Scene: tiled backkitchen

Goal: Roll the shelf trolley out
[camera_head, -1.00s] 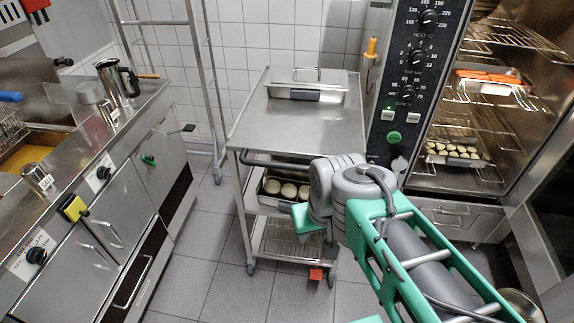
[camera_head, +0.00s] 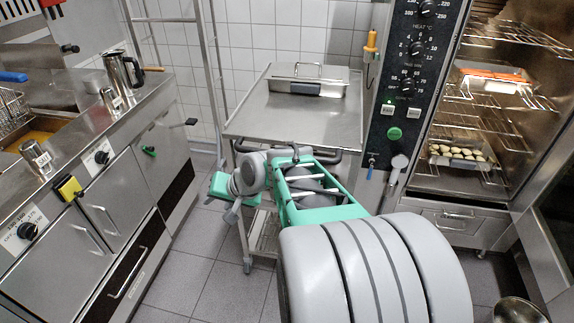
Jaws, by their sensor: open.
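The shelf trolley (camera_head: 250,117) is a steel cart with a flat top, lower shelves and castors, standing between the counter and the oven. A dark push handle runs along its front, partly hidden by my arm. A lidded steel pan (camera_head: 306,86) sits on its top at the back. My gripper (camera_head: 223,200) is open at the trolley's front left corner, below the handle, apparently empty. I cannot tell whether it touches the trolley. My arm hides most of the lower shelves and the right castors.
The fryer counter (camera_head: 85,150) with knobs and a metal jug (camera_head: 121,75) runs along the left. The open oven (camera_head: 478,110) with racks and trays stands right, its door at the far right. A metal bowl (camera_head: 517,312) is at bottom right. Tiled floor (camera_head: 215,275) is clear front left.

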